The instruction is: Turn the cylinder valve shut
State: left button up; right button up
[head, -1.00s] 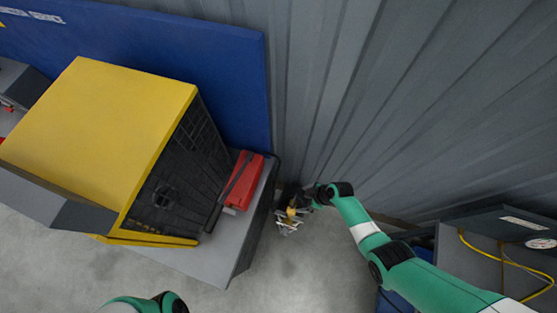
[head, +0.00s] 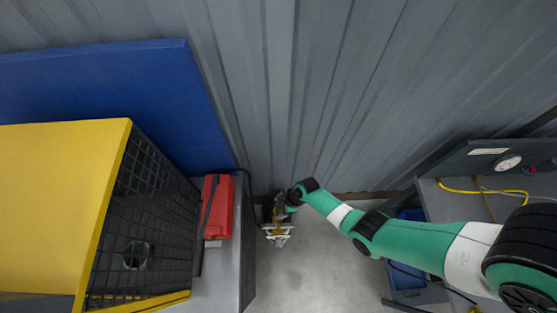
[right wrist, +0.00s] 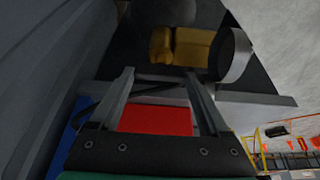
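The brass valve (right wrist: 180,46) shows large at the top of the right wrist view. A grey round knob (right wrist: 237,55) sits at its right end, and a dark surface lies behind it. My right gripper (right wrist: 160,76) has its two fingers spread apart, with the tips just below the brass body. I cannot tell whether they touch it. No finger is around the grey knob. In the head view my right gripper (head: 278,234) is small, low by the wall beside the bench, and the valve is hard to make out there. My left gripper is out of view.
A red case (head: 218,206) lies on the grey bench (head: 226,275) beside a yellow cage-fronted box (head: 60,190). A corrugated wall (head: 300,90) stands behind. At right are a bench with a gauge (head: 508,162), a yellow hose (head: 470,188) and blue bins (head: 405,278). Floor (head: 310,270) is open between.

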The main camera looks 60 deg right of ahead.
jog(key=c, duration=0.4)
